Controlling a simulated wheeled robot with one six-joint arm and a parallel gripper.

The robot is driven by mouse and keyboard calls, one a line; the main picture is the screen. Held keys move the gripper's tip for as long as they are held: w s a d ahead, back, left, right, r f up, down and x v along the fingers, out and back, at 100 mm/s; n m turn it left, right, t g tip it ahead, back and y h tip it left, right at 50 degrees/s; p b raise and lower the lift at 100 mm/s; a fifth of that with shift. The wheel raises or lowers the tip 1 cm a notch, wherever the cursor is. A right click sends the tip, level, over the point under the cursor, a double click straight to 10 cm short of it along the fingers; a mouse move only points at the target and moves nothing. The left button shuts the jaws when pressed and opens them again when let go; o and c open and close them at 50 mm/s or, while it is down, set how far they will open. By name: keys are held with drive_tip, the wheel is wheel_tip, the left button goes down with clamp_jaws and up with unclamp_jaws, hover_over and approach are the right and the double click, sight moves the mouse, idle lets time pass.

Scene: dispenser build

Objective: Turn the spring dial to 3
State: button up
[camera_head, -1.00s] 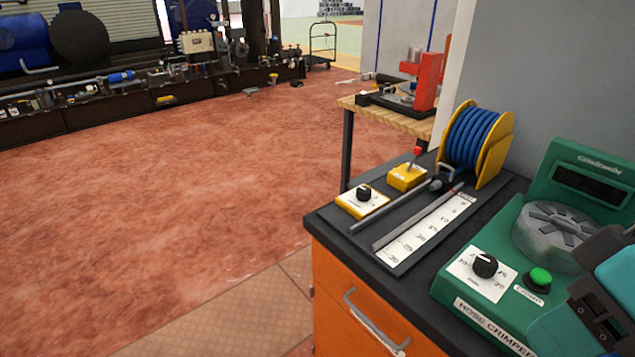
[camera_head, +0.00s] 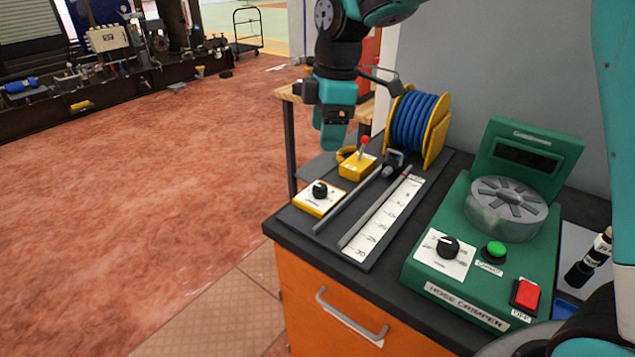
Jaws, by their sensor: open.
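Two black dials are in view, and I cannot read a label that says which is the spring dial. One black knob (camera_head: 320,190) sits on a small yellow box with a white face at the bench's left front. The other black knob (camera_head: 447,246) sits on a white scale plate on the green hose crimper (camera_head: 455,295). The small print around both is too blurred to read their settings. My gripper (camera_head: 334,136), teal and pointing down, hangs above and behind the small yellow dial box. It is open, holds nothing and appears apart from the box.
A yellow box with a red-tipped lever (camera_head: 358,165) stands just behind the small dial box. Grey rods and a white ruler (camera_head: 385,220) lie beside it. A blue hose reel (camera_head: 420,122) stands behind. The crimper has a green button (camera_head: 494,251) and red switch (camera_head: 525,294).

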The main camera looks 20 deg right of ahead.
sight(320, 187)
drive_tip(key=w+d+f+n+h+p, duration=0.1)
drive_tip(key=w+f+n, duration=0.2)
drive_tip(key=w, duration=0.3)
drive_tip(key=w+d+f+n, duration=0.2)
drive_tip(key=w+n, duration=0.1)
drive_tip(key=w, duration=0.3)
drive_tip(key=f+p, duration=0.1)
drive_tip(key=f, duration=0.5)
drive_tip(key=f+p, duration=0.1)
drive_tip(key=f, duration=0.5)
drive_tip(key=f+p, duration=0.1)
drive_tip(key=f, duration=0.4)
drive_tip(key=shift+w+a+f, duration=0.2)
drive_tip(key=shift+w+f, duration=0.1)
drive_tip(key=shift+f, duration=0.1)
drive_tip(key=c, duration=0.9)
